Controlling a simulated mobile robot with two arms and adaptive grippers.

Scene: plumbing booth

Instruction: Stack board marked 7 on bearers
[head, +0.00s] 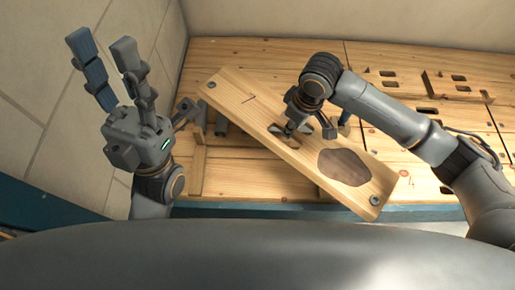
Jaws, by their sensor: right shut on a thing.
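The wooden board marked 7 (255,105) lies diagonally across the middle of the head view, tilted, with a dark brown patch near its lower right end and round metal fittings at two corners. My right gripper (308,128) is over the board's middle and shut on it; the exact grip is partly hidden by the gripper. My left gripper (108,62) is raised at the left, fingers spread and empty, apart from the board. A narrow wooden strip (198,168), possibly a bearer, shows left of the board. What lies under the board is mostly hidden.
The plank worktop (235,178) spreads behind and below the board. At the back right is a raised wooden piece with slots (462,88). Grey metal parts (187,112) sit near the board's left end. A tiled wall (75,145) closes the left side.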

